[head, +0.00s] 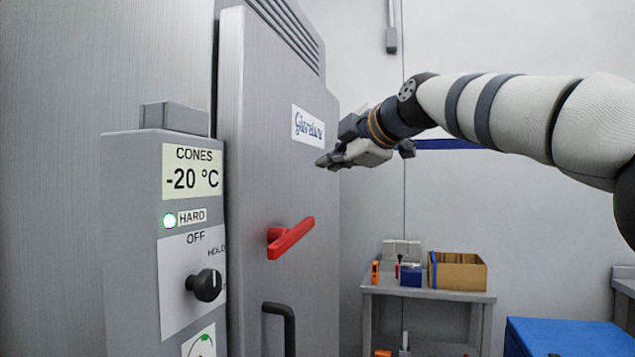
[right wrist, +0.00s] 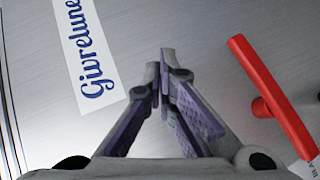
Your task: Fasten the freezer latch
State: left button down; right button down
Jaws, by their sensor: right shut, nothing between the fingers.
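The freezer door (head: 262,180) is a tall grey metal panel at the left of the head view. A red latch handle (head: 291,238) is mounted on it, tilted with its right end higher. The latch also shows at the right of the right wrist view (right wrist: 272,98). My right gripper (head: 322,162) is in front of the door near the "Givrelune" label (head: 307,126), above the latch and apart from it. In the right wrist view its fingers (right wrist: 160,55) are shut and empty, pointing toward the door. My left gripper is not in view.
A grey control box (head: 150,240) with a black knob (head: 206,285) stands left of the door. A black door handle (head: 281,325) is below the latch. A cart (head: 430,294) with a cardboard box (head: 460,271) and a blue chest (head: 570,338) stand at right.

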jog(key=shift+s+d+r, duration=0.25)
jog(key=shift+d+r, duration=0.35)
jog(key=shift+d, duration=0.05)
jog(key=shift+s+d+r, duration=0.2)
jog(key=shift+d+r, duration=0.35)
jog(key=shift+d, duration=0.05)
